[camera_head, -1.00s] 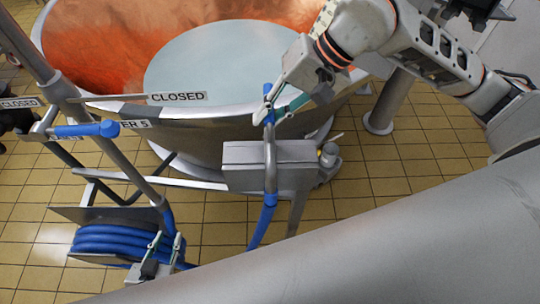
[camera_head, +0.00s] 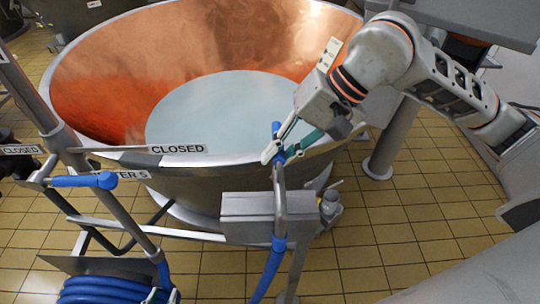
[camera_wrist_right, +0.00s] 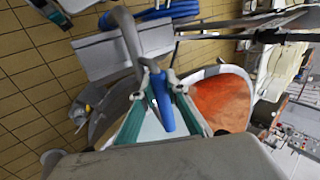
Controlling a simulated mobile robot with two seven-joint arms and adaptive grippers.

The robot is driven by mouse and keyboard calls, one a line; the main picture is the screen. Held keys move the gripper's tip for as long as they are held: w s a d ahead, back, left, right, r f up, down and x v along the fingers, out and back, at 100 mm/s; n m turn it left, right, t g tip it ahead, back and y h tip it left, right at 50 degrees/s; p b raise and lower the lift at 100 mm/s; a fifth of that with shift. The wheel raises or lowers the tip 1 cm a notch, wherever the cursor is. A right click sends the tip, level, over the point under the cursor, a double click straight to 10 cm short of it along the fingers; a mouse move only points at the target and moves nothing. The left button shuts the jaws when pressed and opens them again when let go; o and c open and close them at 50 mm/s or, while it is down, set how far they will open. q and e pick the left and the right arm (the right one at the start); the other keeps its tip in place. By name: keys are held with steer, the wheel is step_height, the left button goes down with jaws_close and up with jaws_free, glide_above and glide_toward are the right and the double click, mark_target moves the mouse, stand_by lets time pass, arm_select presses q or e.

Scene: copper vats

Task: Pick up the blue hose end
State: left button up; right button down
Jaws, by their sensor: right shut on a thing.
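The blue hose end (camera_head: 277,132) is a blue tip on a bent grey metal pipe (camera_head: 280,195), with blue hose (camera_head: 268,268) running down below it. It stands roughly upright in front of the vat rim. My right gripper (camera_head: 279,154) is shut on the hose end just below its tip. In the right wrist view the hose end (camera_wrist_right: 163,102) lies between the two green-and-white fingers (camera_wrist_right: 160,82).
A large copper vat (camera_head: 110,100) with pale liquid stands behind. A grey box (camera_head: 240,218) sits right behind the pipe. A metal post and frame with a blue-handled lever (camera_head: 85,181) stand at left, above a blue hose coil (camera_head: 105,290). Tiled floor (camera_head: 420,210) is open at right.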

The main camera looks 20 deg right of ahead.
steer(key=s+d+b, duration=0.1)
steer(key=s+d, duration=0.1)
steer(key=d, duration=0.5)
steer(key=s+d+b, duration=0.2)
steer(key=d, duration=0.6)
steer(key=shift+s+d, duration=0.2)
steer(key=shift+s, duration=0.05)
steer(key=shift+r, duration=0.1)
